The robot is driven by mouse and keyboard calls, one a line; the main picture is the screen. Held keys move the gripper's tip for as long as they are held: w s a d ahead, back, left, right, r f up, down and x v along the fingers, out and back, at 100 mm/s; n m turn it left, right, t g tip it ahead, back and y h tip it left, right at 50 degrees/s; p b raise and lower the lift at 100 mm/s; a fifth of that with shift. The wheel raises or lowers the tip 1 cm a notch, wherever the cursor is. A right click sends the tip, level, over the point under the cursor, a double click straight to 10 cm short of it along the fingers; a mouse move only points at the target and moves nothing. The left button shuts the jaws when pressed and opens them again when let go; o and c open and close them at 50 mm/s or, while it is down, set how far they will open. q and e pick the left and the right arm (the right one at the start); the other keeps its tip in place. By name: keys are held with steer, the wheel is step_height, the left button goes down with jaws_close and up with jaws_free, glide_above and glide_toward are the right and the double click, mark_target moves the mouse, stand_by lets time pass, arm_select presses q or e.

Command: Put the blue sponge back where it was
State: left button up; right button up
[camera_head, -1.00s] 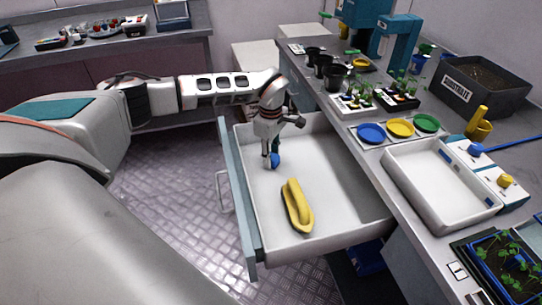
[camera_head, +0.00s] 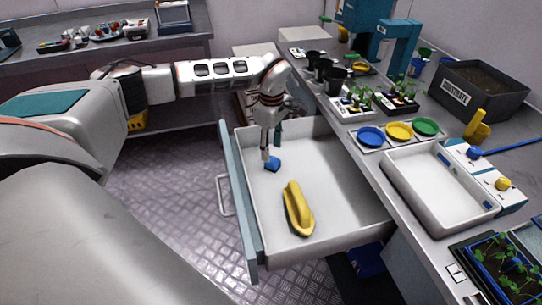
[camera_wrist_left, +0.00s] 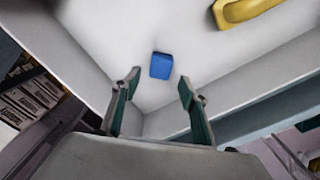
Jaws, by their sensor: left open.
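The blue sponge (camera_head: 273,164) lies on the floor of the open drawer (camera_head: 345,205), near its far left part. In the left wrist view the sponge (camera_wrist_left: 161,66) lies flat and apart from both fingers, ahead of the gap between them. My left gripper (camera_head: 270,153) is above the sponge, pointing down into the drawer. It also shows in the left wrist view (camera_wrist_left: 155,90), with its two fingers spread and nothing between them. My right gripper is not in view.
A yellow scrubbing brush-like object (camera_head: 297,208) lies in the same drawer, nearer than the sponge. The drawer walls surround the gripper. On the counter stand a white tray (camera_head: 440,218), coloured dishes (camera_head: 399,130), plants and a substrate box (camera_head: 477,95).

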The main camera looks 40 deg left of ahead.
mark_target(271, 159)
arm_select(q)
step_height(271, 159, up, 7)
steer(key=shift+f+p, duration=0.15)
steer(key=shift+p, duration=0.2)
stand_by(0.3)
